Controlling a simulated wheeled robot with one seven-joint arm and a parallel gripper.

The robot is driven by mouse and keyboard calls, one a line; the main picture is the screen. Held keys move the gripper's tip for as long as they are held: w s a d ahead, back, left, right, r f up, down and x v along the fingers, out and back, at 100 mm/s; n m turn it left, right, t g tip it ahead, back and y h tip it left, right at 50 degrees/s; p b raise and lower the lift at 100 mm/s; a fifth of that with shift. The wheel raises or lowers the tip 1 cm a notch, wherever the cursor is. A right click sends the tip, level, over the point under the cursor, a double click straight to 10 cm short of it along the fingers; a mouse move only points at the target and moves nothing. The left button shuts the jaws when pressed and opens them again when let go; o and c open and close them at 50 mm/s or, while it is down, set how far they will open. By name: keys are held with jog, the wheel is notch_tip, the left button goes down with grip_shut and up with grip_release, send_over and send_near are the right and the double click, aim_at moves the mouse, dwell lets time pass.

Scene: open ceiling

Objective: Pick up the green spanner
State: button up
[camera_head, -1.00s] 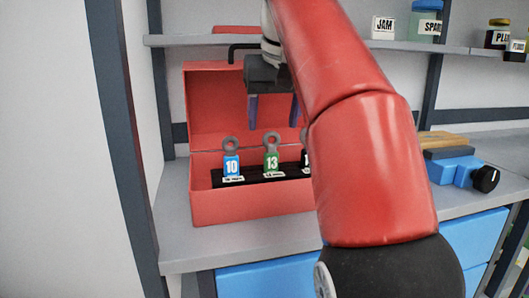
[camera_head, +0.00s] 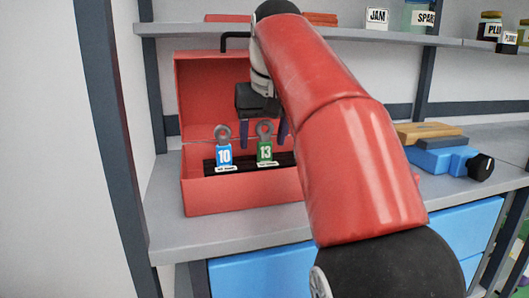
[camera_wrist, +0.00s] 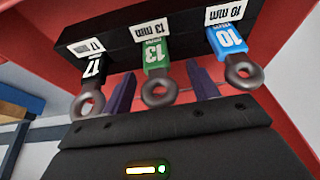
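The green spanner (camera_head: 265,151), marked 13, stands upright in a black holder (camera_head: 247,171) inside an open red toolbox (camera_head: 215,196). Its grey ring end points up. My gripper (camera_head: 264,142) is open above the holder, pointing down, with one dark purple finger on each side of the green spanner's ring. In the wrist view the spanner (camera_wrist: 156,54) shows between the two fingers (camera_wrist: 160,75), apart from both. A blue spanner (camera_head: 224,154), marked 10, stands to its left. A black spanner (camera_wrist: 93,70), marked 17, shows in the wrist view; my arm hides it in the head view.
The toolbox's raised lid (camera_head: 205,90) stands behind the holder. A shelf (camera_head: 190,30) with jars runs above. A blue vise-like tool (camera_head: 448,161) lies on the grey bench to the right. My red arm covers much of the middle.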

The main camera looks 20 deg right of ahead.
jog(key=c, duration=1)
jog(key=shift+r, duration=0.15)
